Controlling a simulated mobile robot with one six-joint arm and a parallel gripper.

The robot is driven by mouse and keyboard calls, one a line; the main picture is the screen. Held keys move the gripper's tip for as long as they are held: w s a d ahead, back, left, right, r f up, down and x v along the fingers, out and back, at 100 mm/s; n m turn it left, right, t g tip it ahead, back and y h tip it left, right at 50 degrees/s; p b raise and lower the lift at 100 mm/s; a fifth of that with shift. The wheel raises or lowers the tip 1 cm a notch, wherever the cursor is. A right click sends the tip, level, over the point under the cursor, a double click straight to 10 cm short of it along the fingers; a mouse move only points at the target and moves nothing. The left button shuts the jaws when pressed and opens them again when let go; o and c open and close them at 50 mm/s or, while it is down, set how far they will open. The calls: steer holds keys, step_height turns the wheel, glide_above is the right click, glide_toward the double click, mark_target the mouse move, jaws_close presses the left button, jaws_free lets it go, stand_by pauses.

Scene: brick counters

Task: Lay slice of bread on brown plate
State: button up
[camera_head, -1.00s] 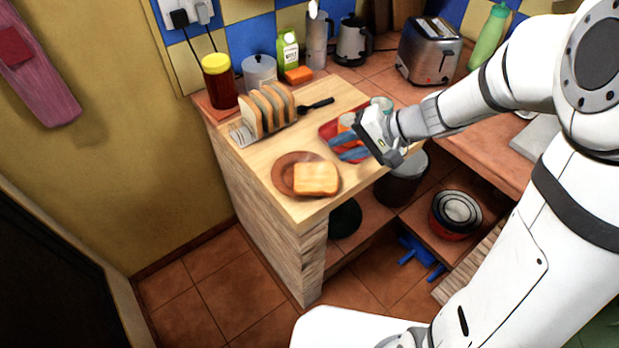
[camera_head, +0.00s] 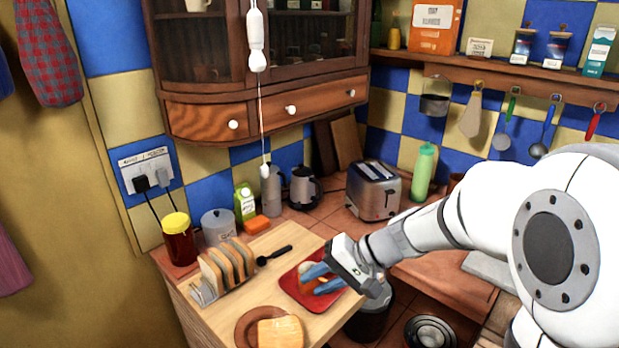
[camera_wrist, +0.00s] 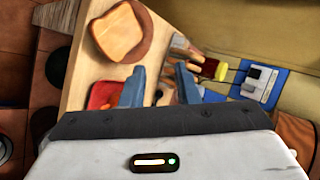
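A toasted slice of bread (camera_head: 280,332) lies flat on the brown plate (camera_head: 244,326), off-centre toward one side of it. The bottom of the picture cuts both off in the head view. In the wrist view the bread (camera_wrist: 117,32) covers much of the plate (camera_wrist: 147,40) and reaches its edge. My gripper (camera_head: 311,279), with blue fingers, is above the red tray, to the right of the plate and apart from the bread. In the wrist view my gripper (camera_wrist: 158,82) has its fingers spread, with nothing between them.
A rack of bread slices (camera_head: 228,264) stands behind the plate. The red tray (camera_head: 298,296) is under my gripper. A yellow-lidded jar (camera_head: 179,242), canister (camera_head: 218,226), toaster (camera_head: 374,190) and kettle (camera_head: 305,188) stand farther back. Wooden cabinets (camera_head: 265,110) hang above.

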steer(key=s+d+r+n+t+h, duration=0.1)
steer(key=s+d+r+t+h, duration=0.1)
steer(key=s+d+h, duration=0.7)
steer(key=s+d, duration=0.4)
steer(key=d, duration=0.2)
steer(key=shift+d+r+h, duration=0.15)
steer(key=shift+d+h, duration=0.15)
steer(key=shift+d, duration=0.1)
